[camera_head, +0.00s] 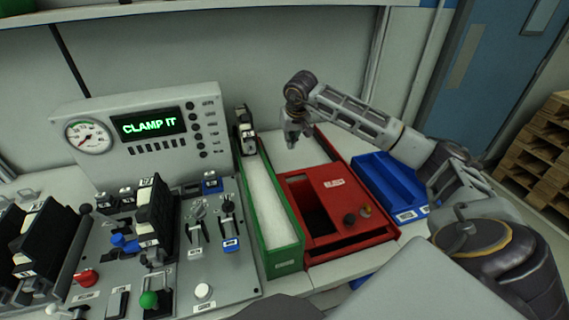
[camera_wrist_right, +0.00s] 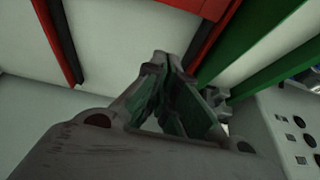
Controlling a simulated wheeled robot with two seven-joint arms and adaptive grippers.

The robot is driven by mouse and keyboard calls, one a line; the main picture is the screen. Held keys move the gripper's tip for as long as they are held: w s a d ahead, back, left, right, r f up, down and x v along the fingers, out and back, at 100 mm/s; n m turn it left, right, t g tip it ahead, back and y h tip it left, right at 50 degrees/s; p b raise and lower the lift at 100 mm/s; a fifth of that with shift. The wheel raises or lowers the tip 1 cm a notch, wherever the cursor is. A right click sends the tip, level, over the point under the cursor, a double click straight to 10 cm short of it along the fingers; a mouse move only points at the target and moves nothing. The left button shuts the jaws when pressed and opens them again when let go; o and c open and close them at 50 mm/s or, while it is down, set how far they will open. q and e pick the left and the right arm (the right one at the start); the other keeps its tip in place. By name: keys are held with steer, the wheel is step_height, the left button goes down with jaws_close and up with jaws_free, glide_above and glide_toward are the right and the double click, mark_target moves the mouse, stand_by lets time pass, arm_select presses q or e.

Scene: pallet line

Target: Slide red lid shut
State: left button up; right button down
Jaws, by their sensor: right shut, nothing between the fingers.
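The red lid (camera_head: 333,184) is a flat panel with a white label, lying on the red box (camera_head: 350,243) in the middle of the head view. A dark opening (camera_head: 319,221) shows in front of part of the lid, with two small knobs beside it. A pale surface lies behind the lid, bounded on the right by a red rail. My right gripper (camera_head: 293,140) points down over that pale surface, behind the lid and apart from it in the head view. In the right wrist view its fingers (camera_wrist_right: 167,62) are closed together and empty. My left gripper is not in view.
A long green box (camera_head: 284,260) stands directly left of the red box, and a blue bin (camera_head: 386,183) stands to its right. A wall stands close behind.

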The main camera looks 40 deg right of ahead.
steer(key=shift+s, duration=0.1)
steer(key=shift+f, duration=0.1)
stand_by(0.3)
steer(key=x, duration=0.8)
steer(key=shift+d+f, duration=0.1)
steer(key=shift+f, duration=0.25)
steer(key=shift+w+f, duration=0.25)
steer(key=shift+f, duration=0.2)
steer(key=shift+s+a+p, duration=0.15)
steer(key=shift+s+p, duration=0.05)
steer(key=shift+s, duration=0.45)
steer(key=shift+s+a+p, duration=0.2)
steer(key=shift+s, duration=0.45)
steer(key=shift+s+a, duration=0.1)
steer(key=shift+s, duration=0.25)
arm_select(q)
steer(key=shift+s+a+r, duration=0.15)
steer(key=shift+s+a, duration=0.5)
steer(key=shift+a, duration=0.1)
arm_select(e)
steer(key=shift+s+a, duration=0.1)
steer(key=shift+s, duration=0.1)
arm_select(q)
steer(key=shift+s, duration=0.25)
